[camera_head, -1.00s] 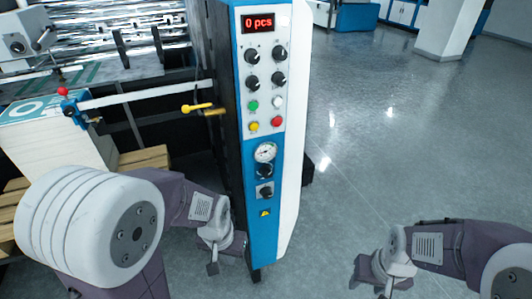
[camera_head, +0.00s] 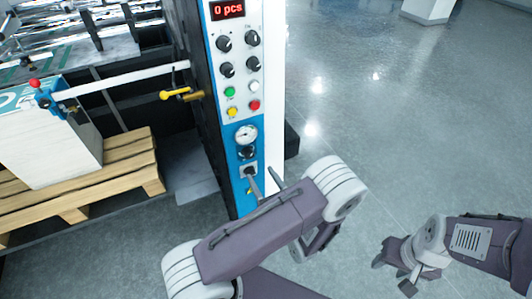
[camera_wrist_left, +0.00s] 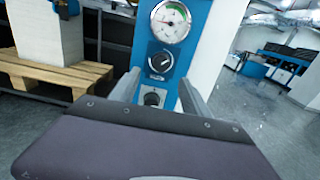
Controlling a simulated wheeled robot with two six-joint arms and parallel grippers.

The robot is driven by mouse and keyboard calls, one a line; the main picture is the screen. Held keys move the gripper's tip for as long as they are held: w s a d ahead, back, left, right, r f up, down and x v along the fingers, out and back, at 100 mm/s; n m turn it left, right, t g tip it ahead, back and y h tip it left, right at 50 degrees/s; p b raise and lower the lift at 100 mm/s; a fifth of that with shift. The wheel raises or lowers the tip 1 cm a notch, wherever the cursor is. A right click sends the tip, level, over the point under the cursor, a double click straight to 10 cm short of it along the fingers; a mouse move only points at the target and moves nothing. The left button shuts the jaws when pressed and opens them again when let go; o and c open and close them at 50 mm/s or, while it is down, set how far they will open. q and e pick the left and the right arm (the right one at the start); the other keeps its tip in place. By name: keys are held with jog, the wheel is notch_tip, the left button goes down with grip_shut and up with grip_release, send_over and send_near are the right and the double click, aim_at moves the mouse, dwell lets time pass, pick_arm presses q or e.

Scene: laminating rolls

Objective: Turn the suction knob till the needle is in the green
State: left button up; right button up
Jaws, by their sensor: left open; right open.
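The control panel's round white gauge (camera_head: 246,134) shows large in the left wrist view (camera_wrist_left: 171,20), with a partly coloured dial; I cannot tell clearly where its needle rests. The black suction knob (camera_head: 247,153) is just below the gauge, and its pointer shows in the left wrist view (camera_wrist_left: 160,60). My left gripper (camera_head: 263,180) is open in front of the lower panel, its fingers apart to either side of the lower black switch (camera_wrist_left: 152,98) as seen from the wrist. It holds nothing; contact is not visible. My right gripper (camera_head: 393,275) is open and empty over the floor.
Selector knobs, coloured buttons and a red display (camera_head: 227,9) fill the upper panel. A yellow-handled lever (camera_head: 175,95) sticks out left of the panel. A paper stack (camera_head: 50,140) stands on a wooden pallet (camera_head: 125,175) at left.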

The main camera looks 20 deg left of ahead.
aim_at(250, 157)
pick_arm(q)
jog(key=p+x, duration=0.2)
jog(key=x, duration=0.6)
jog(key=shift+w+a, duration=0.25)
jog(key=shift+w, duration=0.05)
grip_shut()
